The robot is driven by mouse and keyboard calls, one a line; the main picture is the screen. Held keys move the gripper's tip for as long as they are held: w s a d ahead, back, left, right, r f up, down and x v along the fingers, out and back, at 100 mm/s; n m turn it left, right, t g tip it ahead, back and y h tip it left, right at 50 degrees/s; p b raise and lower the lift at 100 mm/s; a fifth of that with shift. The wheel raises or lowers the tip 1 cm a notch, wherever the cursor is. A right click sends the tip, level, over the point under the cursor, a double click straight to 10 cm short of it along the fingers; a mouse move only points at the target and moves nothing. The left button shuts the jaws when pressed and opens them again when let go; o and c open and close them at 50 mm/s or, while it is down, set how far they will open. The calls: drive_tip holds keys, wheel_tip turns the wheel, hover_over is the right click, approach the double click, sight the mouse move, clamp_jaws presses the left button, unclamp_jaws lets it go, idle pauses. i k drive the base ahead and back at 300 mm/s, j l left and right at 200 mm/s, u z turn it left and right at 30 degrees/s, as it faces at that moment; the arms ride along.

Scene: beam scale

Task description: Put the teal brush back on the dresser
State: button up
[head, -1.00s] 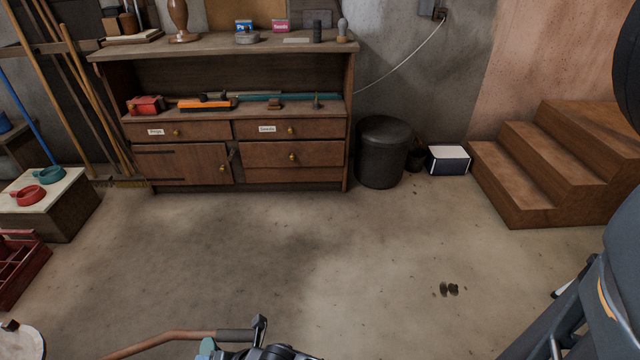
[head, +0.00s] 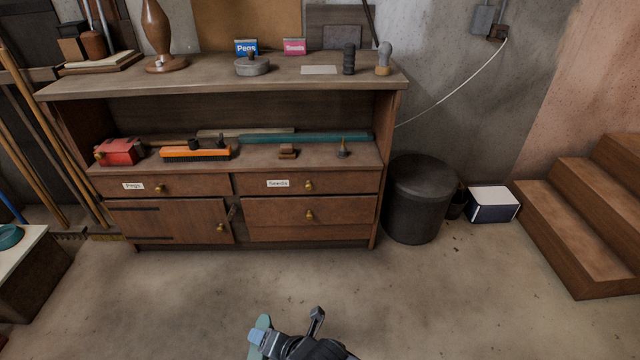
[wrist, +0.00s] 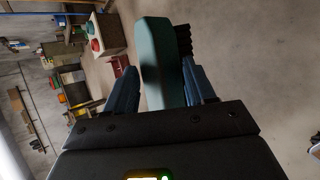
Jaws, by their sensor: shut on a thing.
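The teal brush (wrist: 155,45) sits between the two fingers of my gripper (wrist: 163,75) in the wrist view, with dark bristles along its right side. In the head view, the brush (head: 259,333) shows as a teal end beside my gripper (head: 270,341) at the bottom edge; its lower part is out of frame. My gripper is shut on it, in front of the dresser and apart from it. The brown wooden dresser (head: 150,88) stands against the back wall, with a top, an open shelf, drawers and a cupboard door.
The shelf holds a red box (head: 120,152) and an orange brush-like thing (head: 196,153). A black bin (head: 420,200) stands to the right. The floor ahead is clear.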

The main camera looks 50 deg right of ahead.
sight(302, 71)
drive_tip(key=i+l, duration=1.35)
drive_tip(key=i, duration=0.15)
drive_tip(key=k+l+z, duration=0.05)
